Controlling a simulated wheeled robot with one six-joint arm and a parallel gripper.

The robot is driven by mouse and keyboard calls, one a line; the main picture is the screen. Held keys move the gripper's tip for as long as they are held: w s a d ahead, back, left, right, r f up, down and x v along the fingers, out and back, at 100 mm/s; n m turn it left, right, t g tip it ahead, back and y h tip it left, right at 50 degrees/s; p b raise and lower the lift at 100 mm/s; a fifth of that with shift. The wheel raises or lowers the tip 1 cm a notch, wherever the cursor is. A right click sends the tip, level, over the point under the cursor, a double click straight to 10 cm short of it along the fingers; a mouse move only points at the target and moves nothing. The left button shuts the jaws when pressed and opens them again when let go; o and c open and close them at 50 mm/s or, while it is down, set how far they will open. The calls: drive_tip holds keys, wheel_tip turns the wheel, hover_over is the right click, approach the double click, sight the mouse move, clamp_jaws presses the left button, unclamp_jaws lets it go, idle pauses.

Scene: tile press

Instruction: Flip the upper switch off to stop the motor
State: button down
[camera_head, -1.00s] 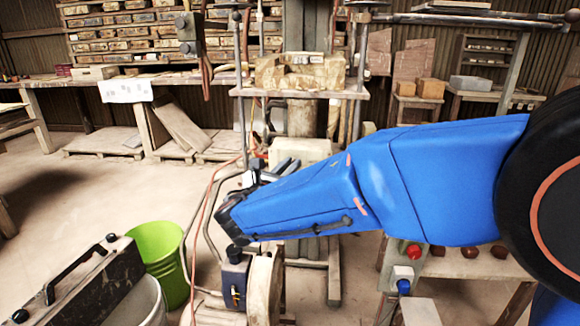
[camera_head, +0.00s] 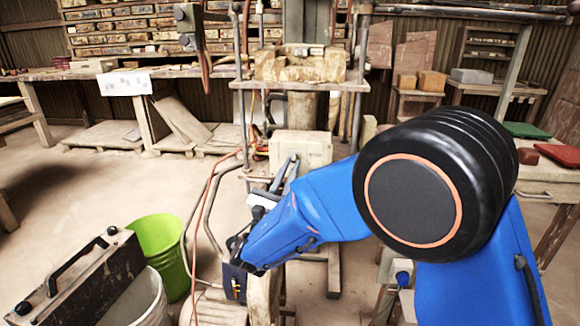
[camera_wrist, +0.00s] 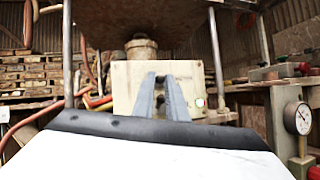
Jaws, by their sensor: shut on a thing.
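My gripper (camera_head: 290,165) points at the cream box (camera_head: 315,150) below the press table. In the wrist view its two grey fingers (camera_wrist: 161,78) rise close together in front of the cream box (camera_wrist: 125,85), with a narrow gap between them. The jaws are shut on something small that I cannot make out. No switch lever shows clearly; the fingers cover part of the box face. A small round pale light or button (camera_wrist: 199,102) shows right of the fingers.
The press table (camera_head: 345,86) and its upright rods stand above and around the box. Hoses (camera_head: 208,200) run at left, near a green bucket (camera_head: 162,240). A dial gauge (camera_wrist: 298,117) stands at right in the wrist view. Open floor lies at left.

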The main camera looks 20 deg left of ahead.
drive_tip(key=shift+f+t, duration=0.3)
drive_tip(key=shift+t, duration=0.1)
drive_tip(key=shift+h, duration=0.3)
drive_tip(key=c, duration=1.8)
unclamp_jaws()
drive_tip(key=shift+o, duration=0.2)
